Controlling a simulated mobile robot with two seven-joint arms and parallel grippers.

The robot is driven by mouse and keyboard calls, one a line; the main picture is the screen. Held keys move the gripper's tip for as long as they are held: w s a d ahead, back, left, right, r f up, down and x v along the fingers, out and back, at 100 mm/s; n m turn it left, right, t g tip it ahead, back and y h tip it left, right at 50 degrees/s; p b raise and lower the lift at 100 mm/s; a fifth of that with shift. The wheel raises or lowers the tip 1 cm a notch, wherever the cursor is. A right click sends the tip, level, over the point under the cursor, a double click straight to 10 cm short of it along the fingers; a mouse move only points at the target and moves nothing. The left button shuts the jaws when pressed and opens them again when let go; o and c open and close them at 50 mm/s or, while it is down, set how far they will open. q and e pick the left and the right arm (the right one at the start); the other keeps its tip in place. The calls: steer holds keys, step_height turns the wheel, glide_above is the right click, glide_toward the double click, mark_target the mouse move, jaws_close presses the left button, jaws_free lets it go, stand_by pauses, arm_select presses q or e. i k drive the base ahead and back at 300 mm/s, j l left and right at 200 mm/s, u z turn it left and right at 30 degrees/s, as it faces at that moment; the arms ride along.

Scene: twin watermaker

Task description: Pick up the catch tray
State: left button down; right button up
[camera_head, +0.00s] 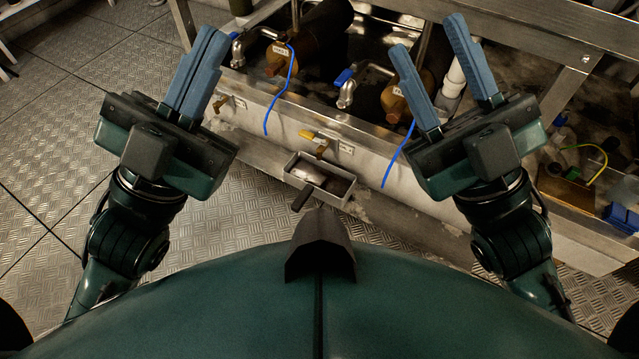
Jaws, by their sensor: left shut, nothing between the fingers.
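A small grey rectangular tray (323,194), which looks like the catch tray, sits low in the middle, at the front wall of the machine below a brass valve with a yellow handle. A dark handle (302,198) sticks out of its front toward me. A pale patch shows inside it; I cannot tell what it is. My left gripper (208,45) is up and left of the tray, its blue fingers together and empty. My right gripper (428,38) is up and right of the tray, its blue fingers spread apart with nothing held. Neither gripper touches the tray.
Two brown tagged cylinders (278,55) lie in the metal frame behind, near blue-handled taps (345,88). Blue cords (283,95) hang over the front wall. A brass valve (318,140) sits above the tray. The diamond-plate floor (235,215) left of the tray is clear.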

mark_target(333, 186)
steer(key=j+z, duration=0.5)
steer(key=i+j+z, duration=0.15)
steer(key=z, duration=0.3)
steer(key=i+j+z, duration=0.3)
steer(key=z, duration=0.2)
